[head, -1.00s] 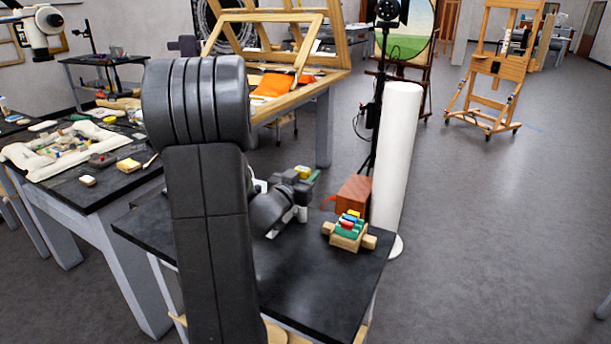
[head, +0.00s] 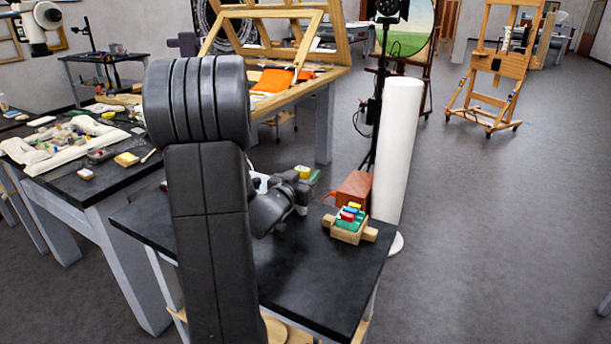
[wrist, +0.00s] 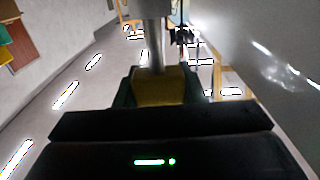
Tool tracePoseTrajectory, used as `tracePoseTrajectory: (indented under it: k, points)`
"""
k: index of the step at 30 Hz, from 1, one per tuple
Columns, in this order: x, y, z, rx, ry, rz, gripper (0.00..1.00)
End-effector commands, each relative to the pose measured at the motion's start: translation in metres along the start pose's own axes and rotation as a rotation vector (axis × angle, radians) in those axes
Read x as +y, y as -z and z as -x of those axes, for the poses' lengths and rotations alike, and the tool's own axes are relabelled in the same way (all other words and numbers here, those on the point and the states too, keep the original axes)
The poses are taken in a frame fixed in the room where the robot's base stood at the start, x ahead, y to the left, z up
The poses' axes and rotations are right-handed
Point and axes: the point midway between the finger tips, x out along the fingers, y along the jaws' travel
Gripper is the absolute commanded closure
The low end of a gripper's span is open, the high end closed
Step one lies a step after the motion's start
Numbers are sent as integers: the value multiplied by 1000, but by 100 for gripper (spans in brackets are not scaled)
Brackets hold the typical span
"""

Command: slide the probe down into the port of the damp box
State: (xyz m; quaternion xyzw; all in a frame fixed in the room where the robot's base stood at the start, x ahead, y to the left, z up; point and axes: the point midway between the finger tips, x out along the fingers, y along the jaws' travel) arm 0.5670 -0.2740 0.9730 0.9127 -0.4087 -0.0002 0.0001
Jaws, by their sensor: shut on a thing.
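My gripper (wrist: 153,92) is shut on a yellow block-like piece (wrist: 155,88) in the wrist view. A grey metal shaft (wrist: 154,40) runs up from it, and I take the two together as the probe. No port can be made out.
A wooden holder with coloured blocks (head: 349,222) sits on the black table (head: 320,270), right of my gripper. A tall white cylinder (head: 398,150) stands beyond the table. The front of the table is clear.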

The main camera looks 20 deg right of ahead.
Motion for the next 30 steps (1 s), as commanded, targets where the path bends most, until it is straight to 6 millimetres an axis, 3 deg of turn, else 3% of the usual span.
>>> tracePoseTrajectory:
  k: [12, 13, 16, 26, 30]
  points:
    - [0, -12, 0, 0, 0, 0, 86]
    - [0, -10, 0, 0, 0, 0, 58]
    - [0, -10, 0, 0, 0, 0, 39]
    - [0, -10, 2, -1, 1, 0, 39]
    - [-1, -10, 17, -1, 2, 0, 39]
